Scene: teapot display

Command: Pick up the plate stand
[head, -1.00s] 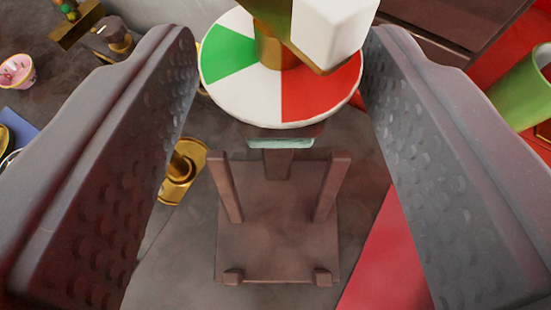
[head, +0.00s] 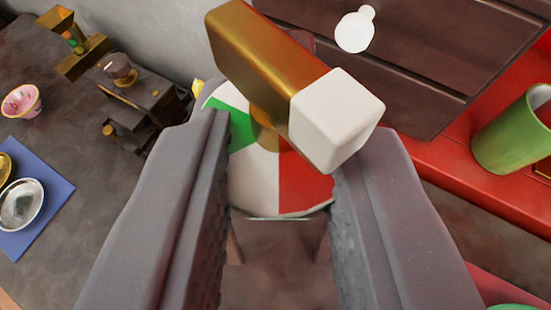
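The plate stand (head: 280,238) is dark brown and sits low between the fingers, mostly hidden by them and by the round plate above. The plate (head: 305,188), with green, white and red sectors, leans at its upper part. My gripper (head: 285,160) has its two grey fingers drawn in on either side. The stand fills the gap between the fingers, with no clear space seen at either side. The fingers also cover the plate's side edges. The lower part of the stand is dim, and its feet are not seen.
A gold block with a white end (head: 338,112) juts out in front of the plate. A green cup (head: 515,133) stands on a red surface at the right. A pink bowl (head: 22,100), a blue cloth (head: 52,190) with dishes and a dark machine (head: 135,105) are at the left.

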